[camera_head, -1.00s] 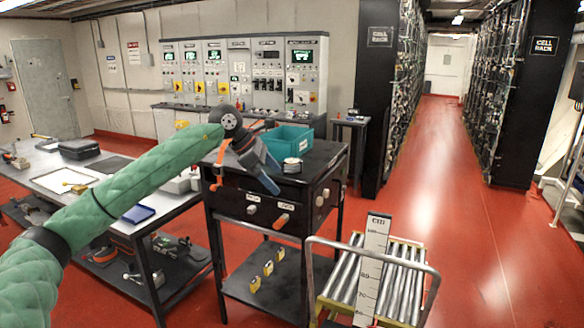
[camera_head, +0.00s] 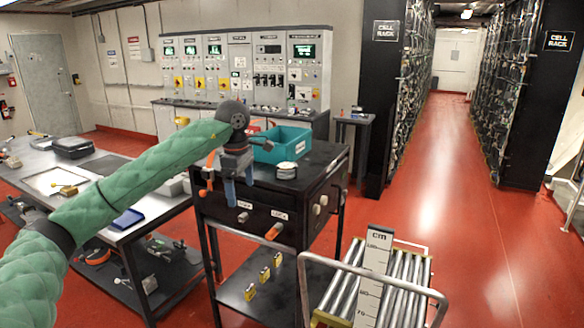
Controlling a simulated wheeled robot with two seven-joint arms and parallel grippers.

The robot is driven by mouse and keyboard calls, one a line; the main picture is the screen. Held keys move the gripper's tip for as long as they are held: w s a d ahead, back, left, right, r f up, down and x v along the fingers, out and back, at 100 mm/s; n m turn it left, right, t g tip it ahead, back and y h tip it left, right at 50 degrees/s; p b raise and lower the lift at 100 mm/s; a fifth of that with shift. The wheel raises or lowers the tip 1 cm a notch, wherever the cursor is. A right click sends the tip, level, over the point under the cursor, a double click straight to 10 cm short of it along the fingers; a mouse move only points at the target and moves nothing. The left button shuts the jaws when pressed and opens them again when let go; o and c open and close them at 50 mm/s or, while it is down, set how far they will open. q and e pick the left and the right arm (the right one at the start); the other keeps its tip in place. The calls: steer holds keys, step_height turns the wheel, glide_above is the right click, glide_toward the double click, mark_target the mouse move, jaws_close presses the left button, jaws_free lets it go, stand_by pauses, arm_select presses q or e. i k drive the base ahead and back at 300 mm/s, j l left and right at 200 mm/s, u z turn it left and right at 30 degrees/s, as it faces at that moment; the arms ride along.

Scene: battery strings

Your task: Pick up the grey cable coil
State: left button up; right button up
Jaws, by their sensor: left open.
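A small round grey-and-white roll (camera_head: 287,171) lies on top of the black cart (camera_head: 318,168), near its front edge. It may be the grey cable coil, but it is too small to tell. My left gripper (camera_head: 238,198) reaches in from the left and points down at the cart's front left. Its blue fingers are open, with nothing seen between them. It is to the left of the roll and apart from it. My right gripper is not in view.
A teal bin (camera_head: 282,144) stands behind the roll on the cart. A work table (camera_head: 120,205) with tools is at the left. A roller trolley (camera_head: 370,285) with a metal rail and a cm scale (camera_head: 374,262) stands at the front right. The red aisle is clear.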

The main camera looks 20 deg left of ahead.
mark_target(286, 170)
steer(key=i, duration=1.1)
